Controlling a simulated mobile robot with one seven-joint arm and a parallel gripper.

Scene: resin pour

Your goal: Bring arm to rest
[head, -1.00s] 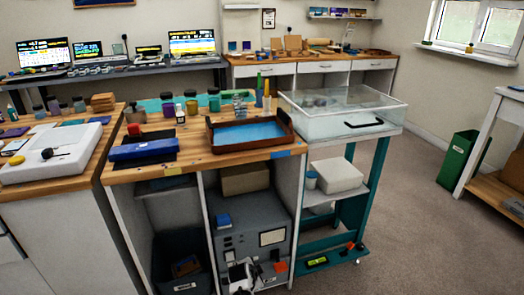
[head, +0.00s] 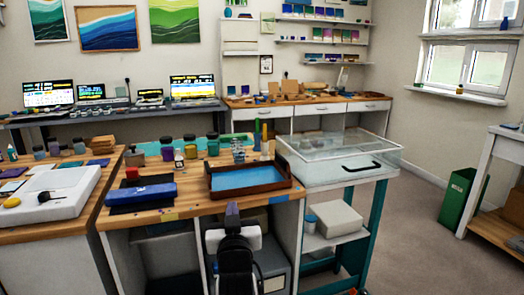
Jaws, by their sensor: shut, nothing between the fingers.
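My gripper (head: 232,210) shows at the bottom middle of the head view, on top of my black and white arm. It points upward, with its dark fingers together and empty. It stands in front of the wooden workbench (head: 185,213), apart from the things on top. The lower part of my arm runs out of the frame.
On the workbench are a brown tray with a blue inside (head: 285,190), a blue case (head: 147,193) and several jars. A teal cart with a clear lidded box (head: 335,172) stands at the right. Open carpet (head: 415,215) lies beyond it.

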